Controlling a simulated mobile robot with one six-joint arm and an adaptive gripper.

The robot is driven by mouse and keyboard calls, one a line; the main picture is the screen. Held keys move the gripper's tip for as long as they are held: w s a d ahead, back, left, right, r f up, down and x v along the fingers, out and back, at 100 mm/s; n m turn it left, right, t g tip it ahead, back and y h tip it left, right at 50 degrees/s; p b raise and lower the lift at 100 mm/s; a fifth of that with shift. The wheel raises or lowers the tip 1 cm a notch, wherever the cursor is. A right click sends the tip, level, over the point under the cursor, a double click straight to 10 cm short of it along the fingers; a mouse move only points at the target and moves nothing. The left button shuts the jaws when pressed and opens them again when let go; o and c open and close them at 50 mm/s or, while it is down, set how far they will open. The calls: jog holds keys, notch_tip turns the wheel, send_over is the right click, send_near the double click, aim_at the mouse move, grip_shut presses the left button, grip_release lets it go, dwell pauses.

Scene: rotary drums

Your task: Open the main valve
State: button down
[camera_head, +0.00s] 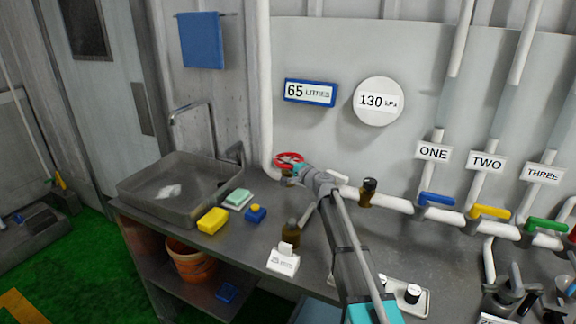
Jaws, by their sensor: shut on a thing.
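A red handwheel (287,157), which looks like the main valve, sits on the white pipe at the back of the counter, right of the sink. My gripper (294,169) reaches it from the right and front and is shut on its near edge. The fingers are small in this view and cover part of the wheel, so the exact grip is hard to see. My arm comes up from the bottom of the picture and hides part of the pipe behind it.
Blue (437,199), yellow (490,211) and green (545,224) lever handles stand on the pipe to the right, under signs ONE, TWO and THREE. A sink (180,205) lies left. A brown bottle (290,233), yellow sponge (212,220) and white card (283,262) stand on the counter.

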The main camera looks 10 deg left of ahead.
jog(key=shift+d+n+g+y, duration=0.15)
jog(key=shift+n+g+y, duration=0.65)
jog(key=shift+g, duration=0.2)
jog(key=c, duration=0.6)
grip_release()
jog(key=shift+o, duration=0.2)
jog(key=v, duration=1.2)
